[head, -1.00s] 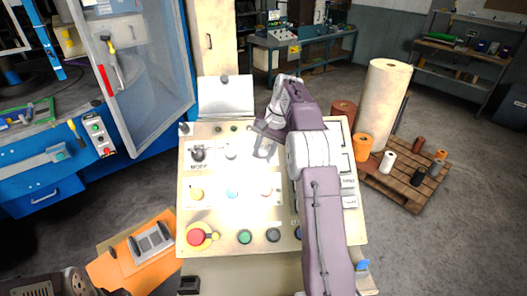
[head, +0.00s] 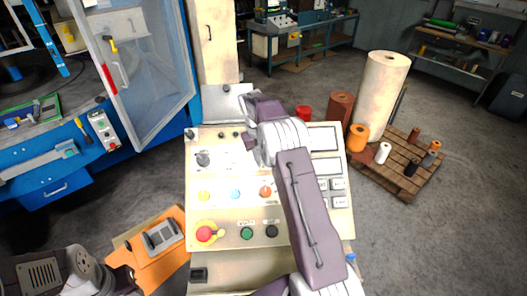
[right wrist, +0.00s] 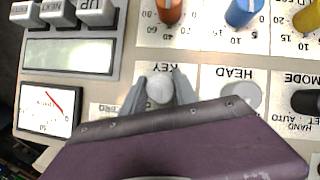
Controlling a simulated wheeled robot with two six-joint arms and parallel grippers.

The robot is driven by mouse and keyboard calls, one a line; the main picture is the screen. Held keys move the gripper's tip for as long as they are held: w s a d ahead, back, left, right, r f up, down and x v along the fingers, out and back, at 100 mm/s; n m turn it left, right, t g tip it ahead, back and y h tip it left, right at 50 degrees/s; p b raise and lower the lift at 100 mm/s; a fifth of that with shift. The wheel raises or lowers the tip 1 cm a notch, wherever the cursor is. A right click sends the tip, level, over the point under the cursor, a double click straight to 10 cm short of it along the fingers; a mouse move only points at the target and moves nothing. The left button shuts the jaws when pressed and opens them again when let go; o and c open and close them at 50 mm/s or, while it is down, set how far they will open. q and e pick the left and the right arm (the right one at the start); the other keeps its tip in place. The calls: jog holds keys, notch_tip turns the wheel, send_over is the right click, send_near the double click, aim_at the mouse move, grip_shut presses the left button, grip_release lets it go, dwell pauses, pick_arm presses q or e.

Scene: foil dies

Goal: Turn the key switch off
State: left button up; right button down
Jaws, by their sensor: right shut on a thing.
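The key switch (right wrist: 160,88), a pale round knob under the label KEY, sits on the cream control panel (head: 220,262). My right gripper (right wrist: 160,92) is shut on it, with one grey finger on each side. Which way the key points cannot be told. In the head view my right gripper (head: 252,147) is over the panel's upper middle and hides the key switch. My left gripper (head: 128,277) is low at the left, away from the panel, beside an orange sheet; its fingers are too unclear to judge.
Beside the key switch are the HEAD knob (right wrist: 243,94) and the black MODE knob (right wrist: 306,101). Orange (right wrist: 168,9) and blue (right wrist: 243,10) knobs lie in the neighbouring row. A red emergency button (head: 204,234) is at the panel's lower left. A pallet (head: 400,178) with rolls stands right.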

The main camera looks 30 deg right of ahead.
jog(key=shift+r+n+h, duration=0.1)
jog(key=shift+n+h, duration=0.4)
jog(key=shift+n, duration=0.3)
jog(key=shift+n+h, duration=0.4)
jog(key=shift+n, duration=0.4)
jog(key=shift+n+h, duration=0.5)
jog(key=shift+n, duration=0.2)
jog(key=shift+n+t+h+b, duration=0.3)
jog(key=shift+n+h+b, duration=0.35)
jog(key=shift+n, duration=0.75)
jog(key=shift+d, duration=0.1)
jog(key=c, duration=0.9)
grip_release()
jog(key=shift+w, duration=0.1)
jog(key=shift+c, duration=0.2)
